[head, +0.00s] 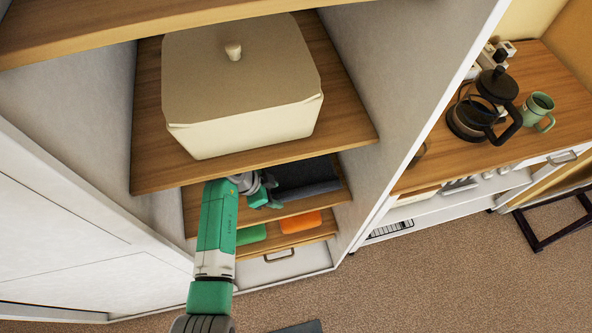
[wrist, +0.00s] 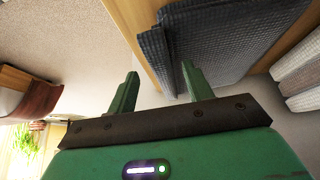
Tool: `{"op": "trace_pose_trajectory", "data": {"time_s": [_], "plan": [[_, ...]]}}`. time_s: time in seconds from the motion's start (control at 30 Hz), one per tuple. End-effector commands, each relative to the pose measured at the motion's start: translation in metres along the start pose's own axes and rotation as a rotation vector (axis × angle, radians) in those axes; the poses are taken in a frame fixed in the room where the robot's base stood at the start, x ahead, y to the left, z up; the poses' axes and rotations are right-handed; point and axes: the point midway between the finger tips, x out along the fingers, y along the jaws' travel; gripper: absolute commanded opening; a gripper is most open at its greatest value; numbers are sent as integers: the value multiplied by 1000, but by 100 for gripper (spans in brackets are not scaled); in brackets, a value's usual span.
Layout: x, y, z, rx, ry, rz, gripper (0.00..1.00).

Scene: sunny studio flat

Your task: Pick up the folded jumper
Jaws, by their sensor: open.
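The folded jumper (head: 308,178) is dark grey and lies on a middle shelf of the cupboard, below a large lidded box. In the wrist view, the jumper (wrist: 235,40) shows a ribbed dark fabric with a folded edge towards my gripper. My gripper (head: 270,190) is at the left front part of the jumper. In the wrist view, my gripper (wrist: 160,70) is open, with the jumper's near edge appearing between its two green fingers. The right finger overlaps the jumper in the picture. I cannot tell whether either finger touches it.
A cream lidded box (head: 240,90) fills the shelf above. Orange (head: 300,221) and green (head: 251,234) folded items lie on the shelf below. Cupboard walls stand close on both sides. A coffee press (head: 483,105) and a green mug (head: 538,112) stand on the right counter.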

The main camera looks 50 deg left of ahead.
Motion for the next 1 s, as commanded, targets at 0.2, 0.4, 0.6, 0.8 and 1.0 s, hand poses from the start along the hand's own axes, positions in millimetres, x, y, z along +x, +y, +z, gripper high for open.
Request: {"op": "trace_pose_trajectory", "data": {"time_s": [0.2,0.4,0.6,0.8,1.0], "plan": [[13,0,-22,-1,0,0,51],[20,0,-35,2,0,0,51],[40,0,-63,0,0,1,51],[48,0,-62,-2,0,-1,51],[48,0,-62,-2,0,-1,33]]}}
